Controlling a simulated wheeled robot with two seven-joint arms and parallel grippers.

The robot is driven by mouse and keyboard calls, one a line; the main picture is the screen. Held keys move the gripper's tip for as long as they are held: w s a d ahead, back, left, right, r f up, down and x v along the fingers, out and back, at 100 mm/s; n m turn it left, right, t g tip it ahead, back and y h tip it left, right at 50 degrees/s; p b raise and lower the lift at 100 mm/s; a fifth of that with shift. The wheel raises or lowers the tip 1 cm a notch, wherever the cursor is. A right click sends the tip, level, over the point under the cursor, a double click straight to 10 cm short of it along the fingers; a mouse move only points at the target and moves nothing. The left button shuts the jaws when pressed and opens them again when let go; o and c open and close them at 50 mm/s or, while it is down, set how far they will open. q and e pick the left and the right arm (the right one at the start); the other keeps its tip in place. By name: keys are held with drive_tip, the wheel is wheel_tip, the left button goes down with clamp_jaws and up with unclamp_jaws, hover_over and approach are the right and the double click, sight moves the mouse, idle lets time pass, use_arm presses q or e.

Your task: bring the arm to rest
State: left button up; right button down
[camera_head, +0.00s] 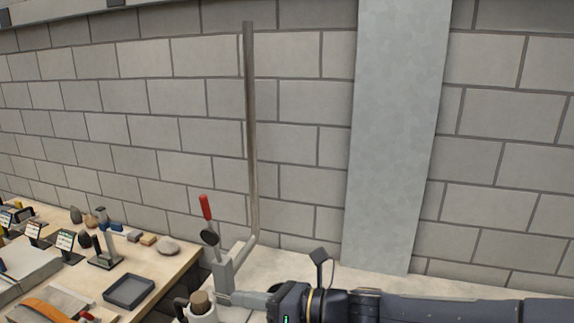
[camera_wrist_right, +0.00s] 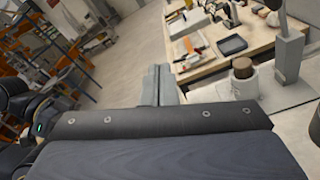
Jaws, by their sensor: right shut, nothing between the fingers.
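My right arm comes in from the lower right of the head view. My right gripper (camera_head: 222,297) points left there, its fingers shut with nothing between them. The shut fingers also show in the right wrist view (camera_wrist_right: 159,80), side by side over the floor. In the head view the fingers overlap the area by a jar with a brown top (camera_head: 199,301); I cannot tell whether they touch anything. The jar also shows in the right wrist view (camera_wrist_right: 243,80), to the right of the fingers and apart from them. My left gripper is not in view.
A grey post with a red-handled lever (camera_head: 206,207) and a tall upright bar (camera_head: 250,130) stand close by. The wooden table (camera_head: 180,262) holds a dark tray (camera_head: 129,289), stones and small stands. A block wall is behind. Orange shelving (camera_wrist_right: 60,50) stands left in the wrist view.

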drive_tip(key=s+d+f+n+h+b, duration=0.1)
drive_tip(key=s+d+f+n+h, duration=0.3)
drive_tip(key=s+d+n, duration=0.2)
drive_tip(key=s+d+f+n+h+b, duration=0.1)
drive_tip(key=s+d+f+n+h, duration=0.3)
drive_tip(key=s+d+n, duration=0.3)
drive_tip(key=s+d+f+n+t+h+b, duration=0.1)
drive_tip(key=s+d+f+n+h, duration=0.3)
drive_tip(key=d+n, duration=0.7)
drive_tip(key=s+d+f, duration=0.1)
drive_tip(key=s+d, duration=0.1)
drive_tip(key=d, duration=0.1)
drive_tip(key=shift+s+d+f, duration=0.25)
drive_tip(key=shift+s+f, duration=0.1)
